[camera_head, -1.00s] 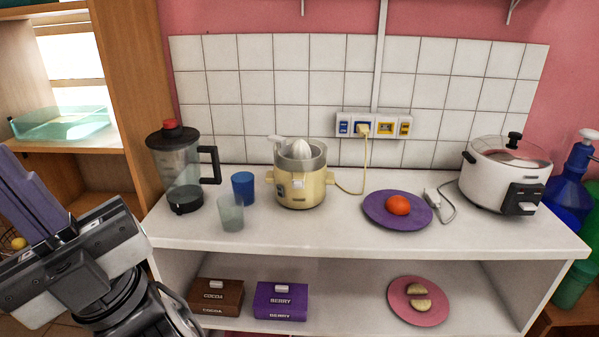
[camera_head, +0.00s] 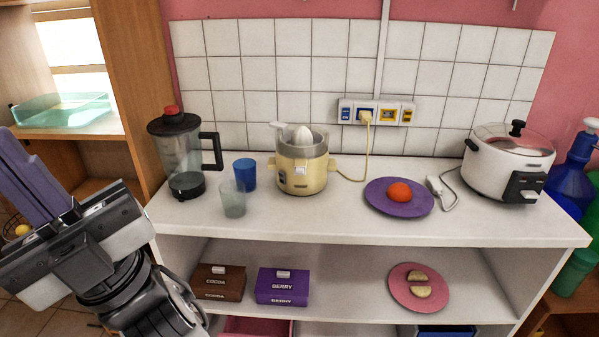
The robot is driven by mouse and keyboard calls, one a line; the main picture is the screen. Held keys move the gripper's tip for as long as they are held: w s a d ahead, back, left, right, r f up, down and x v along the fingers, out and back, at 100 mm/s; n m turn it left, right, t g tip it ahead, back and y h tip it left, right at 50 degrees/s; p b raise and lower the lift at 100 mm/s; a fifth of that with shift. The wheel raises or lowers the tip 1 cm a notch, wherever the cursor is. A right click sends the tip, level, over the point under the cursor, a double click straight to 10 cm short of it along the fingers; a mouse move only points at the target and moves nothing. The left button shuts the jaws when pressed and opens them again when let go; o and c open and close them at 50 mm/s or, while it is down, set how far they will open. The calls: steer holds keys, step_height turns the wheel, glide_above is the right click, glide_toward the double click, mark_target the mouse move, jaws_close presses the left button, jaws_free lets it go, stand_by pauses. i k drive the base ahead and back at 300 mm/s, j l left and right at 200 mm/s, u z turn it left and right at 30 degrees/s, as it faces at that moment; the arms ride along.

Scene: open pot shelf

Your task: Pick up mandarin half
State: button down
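An orange-red rounded piece (camera_head: 399,192), which looks like the mandarin half, rests on a purple plate (camera_head: 378,203) on the white countertop, right of the middle. Its cut face does not show. Two pale cut pieces (camera_head: 419,291) lie on a pink plate (camera_head: 401,300) on the shelf below; I cannot tell what they are. My gripper (camera_head: 22,165) is at the far left, in front of the counter and far from both plates. Its purple fingers point up and left, and overlap in this view, so their gap does not show. Nothing is visibly held.
On the counter stand a blender (camera_head: 180,160), a blue cup (camera_head: 245,174), a clear cup (camera_head: 233,202), a cream juicer (camera_head: 301,168) and a white cooker (camera_head: 505,170). A white plug and cord (camera_head: 440,188) lie beside the purple plate. Cocoa (camera_head: 220,282) and berry (camera_head: 282,287) boxes sit below.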

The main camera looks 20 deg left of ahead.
mark_target(398, 192)
steer(key=u, duration=0.3)
steer(key=i+l+u, duration=0.15)
steer(key=l+u, duration=0.3)
steer(key=i+l+u, duration=0.1)
steer(key=l+u, duration=0.65)
steer(key=l, duration=0.6)
steer(key=l+u, duration=0.15)
steer(key=l, duration=2.3)
